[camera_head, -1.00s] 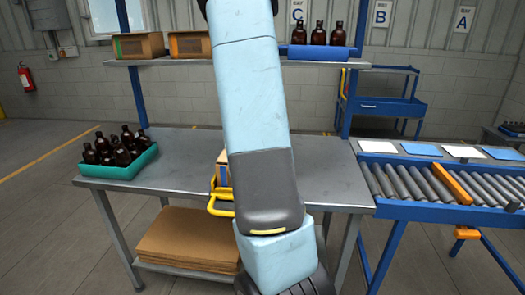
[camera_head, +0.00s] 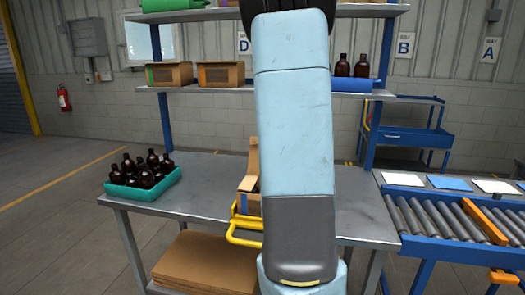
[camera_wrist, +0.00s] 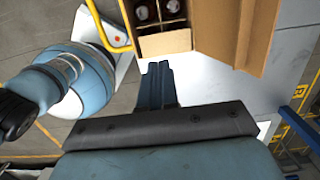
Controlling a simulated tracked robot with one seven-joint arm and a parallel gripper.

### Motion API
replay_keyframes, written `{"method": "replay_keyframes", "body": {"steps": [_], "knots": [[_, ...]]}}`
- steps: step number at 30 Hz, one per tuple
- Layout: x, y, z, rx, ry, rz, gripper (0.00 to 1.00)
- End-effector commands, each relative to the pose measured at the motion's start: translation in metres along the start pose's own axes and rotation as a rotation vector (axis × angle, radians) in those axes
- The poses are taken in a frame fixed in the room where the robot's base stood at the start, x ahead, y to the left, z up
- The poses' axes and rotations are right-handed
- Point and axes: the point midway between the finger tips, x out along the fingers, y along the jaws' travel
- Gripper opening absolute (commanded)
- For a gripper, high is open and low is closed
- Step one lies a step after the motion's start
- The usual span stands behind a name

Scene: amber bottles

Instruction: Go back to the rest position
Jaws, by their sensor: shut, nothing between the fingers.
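My gripper (camera_wrist: 158,84) shows in the wrist view with its blue fingers together and nothing between them. Past the fingertips is an open cardboard carton (camera_wrist: 250,35) with bottles in its compartments. The fingers are apart from the bottles. In the head view, my arm stands nearly upright in the middle and hides part of the bench. The carton (camera_head: 248,185) shows just left of my arm on the bench, with a yellow handle-like bar (camera_head: 240,238) below it. My gripper cannot be made out in the head view.
A teal tray (camera_head: 146,191) of amber bottles stands on the left of the metal bench (camera_head: 200,205). Flattened cardboard (camera_head: 205,262) lies underneath. A shelf (camera_head: 215,90) above holds boxes and bottles. A roller conveyor (camera_head: 450,222) adjoins on the right. Floor at far left is clear.

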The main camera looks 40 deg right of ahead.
Motion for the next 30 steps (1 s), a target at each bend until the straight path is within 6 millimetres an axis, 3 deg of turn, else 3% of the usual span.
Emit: {"method": "replay_keyframes", "body": {"steps": [7,11,17,30], "knots": [[-0.002,0.001,0.000,-0.005,-0.001,-0.001,0.00],[-0.006,0.012,0.007,-0.076,-0.016,-0.008,0.00],[-0.021,0.060,0.035,-0.383,-0.059,-0.045,0.00],[-0.047,0.190,0.080,-1.183,-0.076,-0.199,0.00]]}}
